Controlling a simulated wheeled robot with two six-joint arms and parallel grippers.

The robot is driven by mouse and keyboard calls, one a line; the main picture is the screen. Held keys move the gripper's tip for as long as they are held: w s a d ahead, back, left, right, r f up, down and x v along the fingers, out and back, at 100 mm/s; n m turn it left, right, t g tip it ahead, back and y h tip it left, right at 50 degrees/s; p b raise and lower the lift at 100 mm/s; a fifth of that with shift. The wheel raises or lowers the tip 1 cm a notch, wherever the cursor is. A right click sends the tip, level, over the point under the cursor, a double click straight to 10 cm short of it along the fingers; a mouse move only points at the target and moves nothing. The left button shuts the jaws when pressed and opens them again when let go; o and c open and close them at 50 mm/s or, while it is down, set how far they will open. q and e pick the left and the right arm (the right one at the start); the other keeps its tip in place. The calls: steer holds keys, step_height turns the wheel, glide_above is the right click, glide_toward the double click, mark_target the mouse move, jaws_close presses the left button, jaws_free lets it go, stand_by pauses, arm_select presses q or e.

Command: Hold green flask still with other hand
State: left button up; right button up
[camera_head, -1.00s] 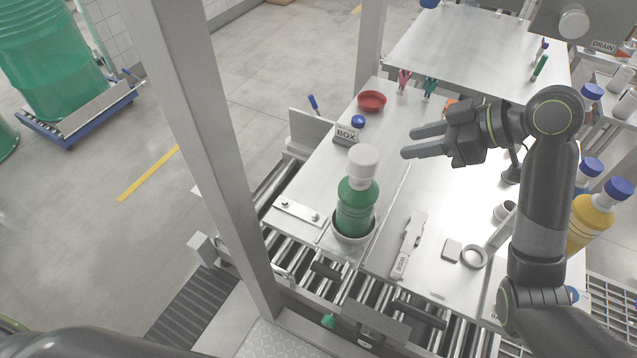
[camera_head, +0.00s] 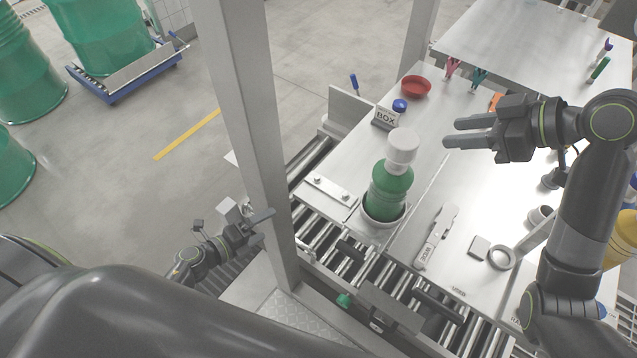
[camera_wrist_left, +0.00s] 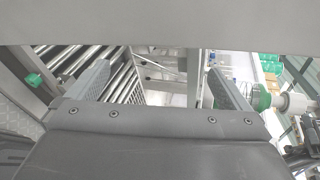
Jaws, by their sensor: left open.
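The green flask (camera_head: 390,190) with a white cap (camera_head: 403,147) stands upright in a pale round holder (camera_head: 383,219) near the front left of the steel table. It also shows at the right of the left wrist view (camera_wrist_left: 262,98), outside the fingers. My left gripper (camera_head: 248,210) is open and empty, left of the flask and apart from it, close to the metal post. Its open fingers also show in the left wrist view (camera_wrist_left: 160,72). My right gripper (camera_head: 455,133) is open and empty, above the table to the right of the flask's cap, not touching it.
An upright metal post (camera_head: 245,110) stands between my left gripper and the flask. Rollers (camera_head: 320,232) run along the table's front left.

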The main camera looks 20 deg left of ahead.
arm_select(q)
steer(key=w+d+r+m+g+h, duration=0.25)
steer(key=d+r+m+h, duration=0.25)
steer(key=d+r+m, duration=0.6)
steer(key=m+g, duration=0.2)
steer(key=m, duration=0.8)
glide_toward(388, 185)
steer(key=a+f, duration=0.1)
steer(key=a, duration=0.4)
steer(key=shift+g+y, duration=0.25)
steer(key=shift+y, duration=0.25)
steer(key=x, duration=1.7)
steer(key=shift+s+d, duration=0.1)
steer(key=shift+d, duration=0.05)
steer(key=c, duration=1)
steer(key=shift+c, duration=0.2)
